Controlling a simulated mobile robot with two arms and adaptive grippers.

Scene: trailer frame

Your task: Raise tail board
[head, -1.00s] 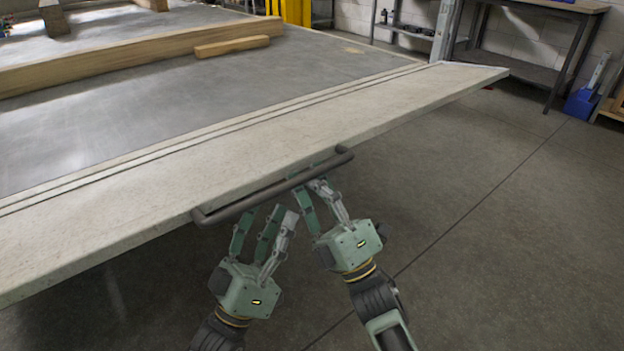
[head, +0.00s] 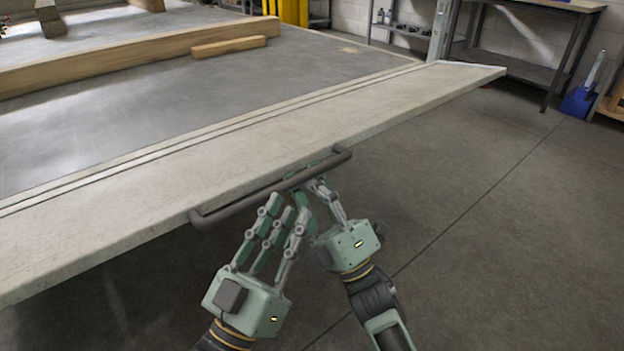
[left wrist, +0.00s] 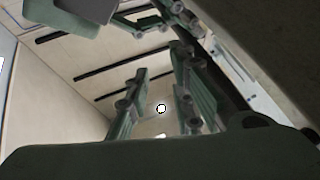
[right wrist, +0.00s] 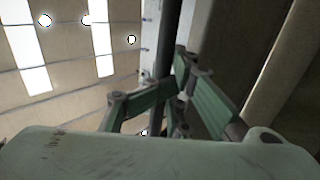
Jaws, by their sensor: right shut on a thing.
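The tail board (head: 300,128) is a long pale panel lying about level at the edge of the grey trailer bed. A dark bar handle (head: 235,206) runs along its outer edge. My right gripper (head: 317,180) is shut on the handle near its right end, with the fingertips partly hidden by the bar. My left gripper (head: 285,208) is just below the handle, close beside the right gripper. Its fingers point up and stand apart with nothing between them. They also show spread in the left wrist view (left wrist: 156,90).
Wooden beams (head: 130,58) lie on the trailer bed (head: 130,120). A workbench (head: 520,75) stands against the back wall, with a blue object (head: 578,103) on the floor by it. The concrete floor (head: 500,200) right of the board is clear.

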